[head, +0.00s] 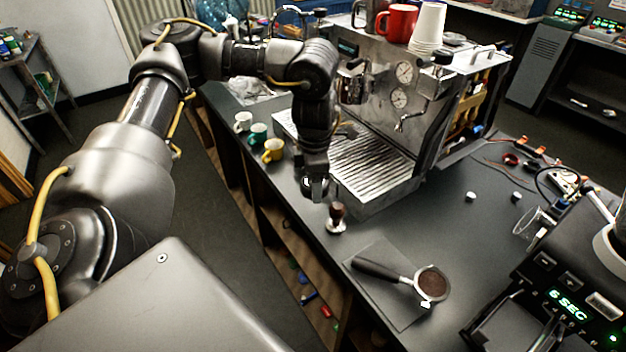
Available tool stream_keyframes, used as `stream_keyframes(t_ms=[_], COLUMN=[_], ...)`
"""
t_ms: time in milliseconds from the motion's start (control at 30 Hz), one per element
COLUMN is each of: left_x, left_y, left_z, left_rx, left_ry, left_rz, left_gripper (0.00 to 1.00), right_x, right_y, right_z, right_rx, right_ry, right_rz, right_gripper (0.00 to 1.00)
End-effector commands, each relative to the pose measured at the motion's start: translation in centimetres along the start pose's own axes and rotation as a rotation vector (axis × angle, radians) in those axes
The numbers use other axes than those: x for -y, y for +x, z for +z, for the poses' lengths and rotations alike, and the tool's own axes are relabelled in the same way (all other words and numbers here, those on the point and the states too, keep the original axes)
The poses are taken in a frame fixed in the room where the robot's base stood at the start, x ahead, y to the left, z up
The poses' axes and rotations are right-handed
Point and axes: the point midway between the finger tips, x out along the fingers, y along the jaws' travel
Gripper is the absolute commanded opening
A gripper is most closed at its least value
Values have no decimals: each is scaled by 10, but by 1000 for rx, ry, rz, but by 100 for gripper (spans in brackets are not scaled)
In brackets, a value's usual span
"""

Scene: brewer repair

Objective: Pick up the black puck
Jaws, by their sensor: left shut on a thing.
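My left gripper (316,190) hangs pointing down over the counter, in front of the espresso machine's drip tray (365,170). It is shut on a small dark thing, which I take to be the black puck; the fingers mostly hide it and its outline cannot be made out. I see no other black puck lying free on the counter. A tamper (336,217) with a brown handle and metal base stands upright just right of and below the fingertips in the picture. My right gripper is not in view.
A portafilter (431,283) filled with coffee lies on a dark mat (375,258). Several cups, one a yellow cup (273,150), stand left of the espresso machine (400,90). A grinder (560,300) fills the lower right. The counter's middle right is mostly clear.

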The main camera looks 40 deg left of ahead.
Motion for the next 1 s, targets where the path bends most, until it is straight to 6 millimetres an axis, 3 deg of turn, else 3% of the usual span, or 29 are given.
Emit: stream_keyframes(t_ms=[100, 300, 667, 767, 867, 1000], left_x=[28, 58, 72, 75, 81, 93], left_y=[-9, -23, -29, -26, -21, -10], left_z=[-2, -4, -6, -3, 1, 9], left_rx=[0, 1, -1, -3, -5, -8], left_ry=[9, 4, 28, 141, 362, 802], left_rz=[4, 1, 0, 1, 4, 6], left_gripper=[24, 24, 24, 24, 24, 24], right_x=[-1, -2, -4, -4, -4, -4], right_y=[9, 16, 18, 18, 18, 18], right_z=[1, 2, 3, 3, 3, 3], right_rx=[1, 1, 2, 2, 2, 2], right_ry=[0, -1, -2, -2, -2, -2], right_rz=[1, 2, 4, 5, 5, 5], right_gripper=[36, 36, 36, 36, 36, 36])
